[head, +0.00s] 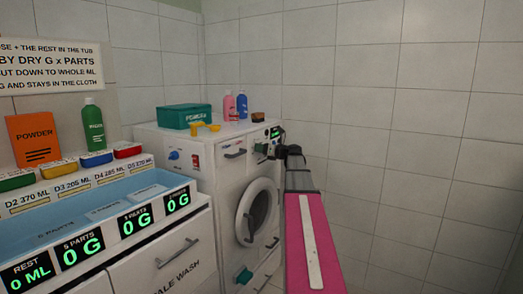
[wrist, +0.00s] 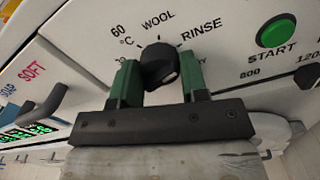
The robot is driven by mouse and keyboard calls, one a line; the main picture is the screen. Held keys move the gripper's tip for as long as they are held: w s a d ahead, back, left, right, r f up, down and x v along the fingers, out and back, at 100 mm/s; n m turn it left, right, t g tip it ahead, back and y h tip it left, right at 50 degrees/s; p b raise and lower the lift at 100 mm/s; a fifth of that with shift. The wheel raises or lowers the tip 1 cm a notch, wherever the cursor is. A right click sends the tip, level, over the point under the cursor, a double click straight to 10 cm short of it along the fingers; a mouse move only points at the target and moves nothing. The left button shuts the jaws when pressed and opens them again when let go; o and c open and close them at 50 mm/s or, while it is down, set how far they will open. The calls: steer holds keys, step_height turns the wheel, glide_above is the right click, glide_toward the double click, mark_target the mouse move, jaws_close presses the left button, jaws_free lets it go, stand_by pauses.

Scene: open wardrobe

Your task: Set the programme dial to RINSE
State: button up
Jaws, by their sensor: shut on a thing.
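The black programme dial (wrist: 158,58) sits on the white panel in the wrist view, with labels 60 °C, WOOL and RINSE (wrist: 201,29) around its upper side. RINSE is up and right of the dial. My gripper (wrist: 160,78) has its two green fingers on either side of the dial and is shut on it. A small pale mark shows on the dial's lower right; I cannot tell which label the dial points to. In the head view, my gripper (head: 274,150) is at the upper right front of the white washing machine (head: 213,180), and the dial is hidden there.
A green START button (wrist: 276,30) is right of the dial. A grey handle (wrist: 45,108) juts out at left in the wrist view. The round door (head: 256,212) is below my gripper. A tiled wall (head: 410,120) stands behind and right.

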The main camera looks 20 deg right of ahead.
steer(key=shift+s+f+m, duration=0.1)
steer(key=shift+m, duration=0.2)
stand_by(0.4)
steer(key=o, duration=0.9)
steer(key=v, duration=1)
steer(key=shift+s+d, duration=0.25)
steer(key=shift+s, duration=0.05)
steer(key=shift+s, duration=0.1)
